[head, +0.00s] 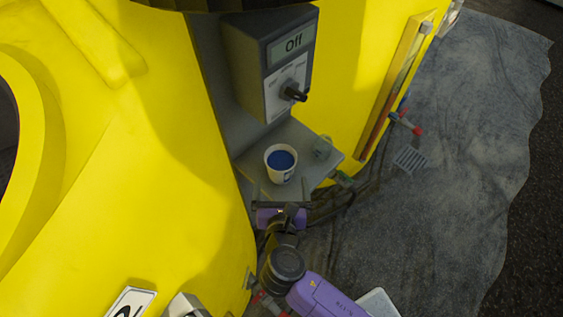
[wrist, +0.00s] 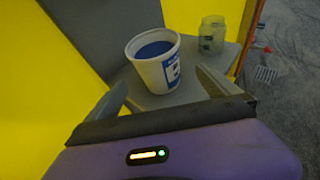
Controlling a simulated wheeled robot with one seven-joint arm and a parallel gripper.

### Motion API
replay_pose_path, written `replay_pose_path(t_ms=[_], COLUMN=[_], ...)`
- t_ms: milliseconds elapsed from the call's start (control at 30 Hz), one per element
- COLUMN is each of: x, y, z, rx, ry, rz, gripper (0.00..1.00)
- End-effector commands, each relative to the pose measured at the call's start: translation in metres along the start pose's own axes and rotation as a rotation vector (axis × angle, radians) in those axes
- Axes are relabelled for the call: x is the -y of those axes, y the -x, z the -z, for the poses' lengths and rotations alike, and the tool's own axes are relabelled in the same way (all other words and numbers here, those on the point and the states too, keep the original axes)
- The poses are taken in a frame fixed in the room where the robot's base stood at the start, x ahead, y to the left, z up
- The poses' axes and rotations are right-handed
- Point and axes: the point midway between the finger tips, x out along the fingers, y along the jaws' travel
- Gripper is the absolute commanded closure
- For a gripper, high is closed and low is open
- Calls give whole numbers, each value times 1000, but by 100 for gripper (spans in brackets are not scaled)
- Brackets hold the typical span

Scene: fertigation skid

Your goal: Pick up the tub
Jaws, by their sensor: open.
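The tub (head: 281,165) is a small white cup with blue contents and a blue label, standing upright on a grey shelf. It also shows in the wrist view (wrist: 154,62), just ahead of my gripper. My gripper (wrist: 156,88) is open and empty. Its two fingers point toward the tub, one low on the left and one on the right. The tub appears beyond the fingertips; whether a finger touches it I cannot tell. In the head view my gripper (head: 282,203) is at the shelf's front edge.
A glass jar (wrist: 212,35) stands right of the tub on the shelf (head: 312,152). A grey control box (head: 268,62) reading "Off", with a black knob, is above. Yellow tanks (head: 130,150) flank the shelf. A red-handled valve (head: 405,122) and floor drain (head: 410,159) are at right.

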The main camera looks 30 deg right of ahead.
Motion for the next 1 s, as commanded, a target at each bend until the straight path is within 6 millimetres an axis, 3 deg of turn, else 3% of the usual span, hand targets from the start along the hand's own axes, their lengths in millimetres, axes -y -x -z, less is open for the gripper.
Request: replay_pose_path(t_ms=[367, 700, 967, 1000], x=[0, 0, 0, 0], y=[-33, -75, -78, -78], z=[-1, -3, -2, -3], rx=[-1, -1, -2, -2], ry=[19, 18, 17, 17], rz=[0, -1, -2, -2], gripper=[1, 1, 1, 4])
